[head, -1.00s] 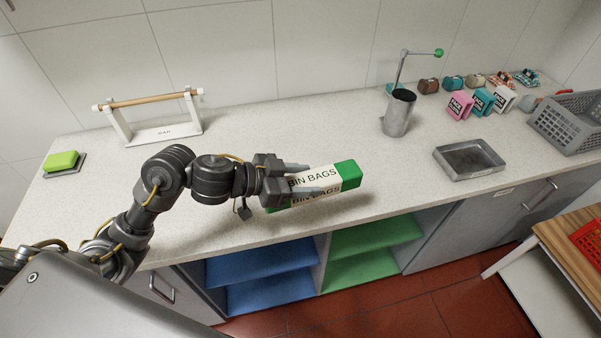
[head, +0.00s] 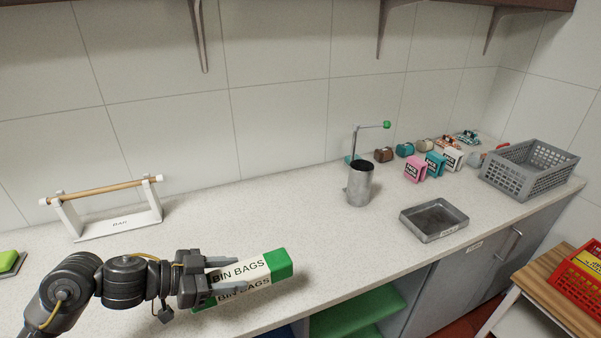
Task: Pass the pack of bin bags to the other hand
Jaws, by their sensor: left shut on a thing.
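The pack of bin bags (head: 259,270) is a white box with green ends and "BIN BAGS" printed on it. My left gripper (head: 222,277) is shut on the pack. It grips the pack's left part, and the free green end points right and slightly up. The pack is held over the front part of the counter. My right gripper is not in view.
A wooden bar on a white stand (head: 112,224) is at the left of the counter (head: 300,230). A metal canister (head: 359,184), a grey tray (head: 433,221) and a grey basket (head: 529,168) stand to the right. Small packs line the wall. Shelf brackets hang above.

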